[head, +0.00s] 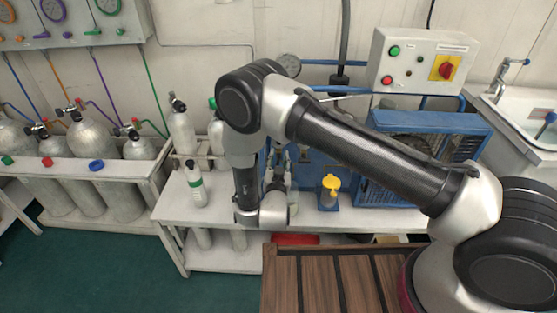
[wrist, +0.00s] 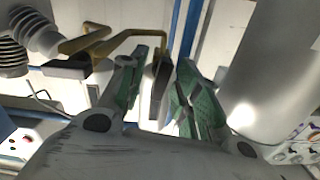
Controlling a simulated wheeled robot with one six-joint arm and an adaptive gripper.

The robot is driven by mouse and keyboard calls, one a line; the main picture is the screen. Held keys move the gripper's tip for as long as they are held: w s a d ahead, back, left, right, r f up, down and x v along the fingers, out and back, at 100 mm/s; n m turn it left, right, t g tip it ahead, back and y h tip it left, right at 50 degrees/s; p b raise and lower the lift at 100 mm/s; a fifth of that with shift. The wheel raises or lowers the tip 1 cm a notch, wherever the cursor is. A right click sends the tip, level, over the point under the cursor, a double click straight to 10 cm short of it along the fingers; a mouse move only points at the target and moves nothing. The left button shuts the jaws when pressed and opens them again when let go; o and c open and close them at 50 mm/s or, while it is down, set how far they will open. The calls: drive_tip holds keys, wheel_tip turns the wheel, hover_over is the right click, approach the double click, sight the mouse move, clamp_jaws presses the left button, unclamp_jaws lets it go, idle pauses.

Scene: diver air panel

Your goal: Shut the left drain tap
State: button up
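In the wrist view, my gripper (wrist: 163,68) is open, with its green-padded fingers apart. The dark grip of a tap lever (wrist: 158,90) shows between the fingers, on a bent brass-coloured arm; I cannot tell whether the pads touch it. A second lever (wrist: 68,69), also brass with a dark grip, lies to the left, outside the fingers. I cannot tell which of the two is the left drain tap. In the head view, my arm hides most of the gripper and both taps, in front of the blue compressor (head: 425,150).
A yellow-capped container (head: 329,192) stands on the white bench (head: 225,212), right of my wrist. A white bottle with a green band (head: 195,186) stands to the left. Grey cylinders (head: 88,143) fill the left rack. A control box (head: 424,62) is on the wall.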

drive_tip(key=shift+w, duration=0.1)
clamp_jaws()
drive_tip(key=shift+m, duration=0.3)
drive_tip(key=m, duration=0.3)
drive_tip(key=shift+d+m, duration=0.1)
drive_tip(key=shift+m, duration=0.3)
drive_tip(key=m, duration=0.3)
drive_tip(key=shift+f+m, duration=0.1)
drive_tip(key=shift+m, duration=0.2)
drive_tip(key=m, duration=0.4)
drive_tip(key=shift+d+f, duration=0.1)
drive_tip(key=shift+m, duration=2)
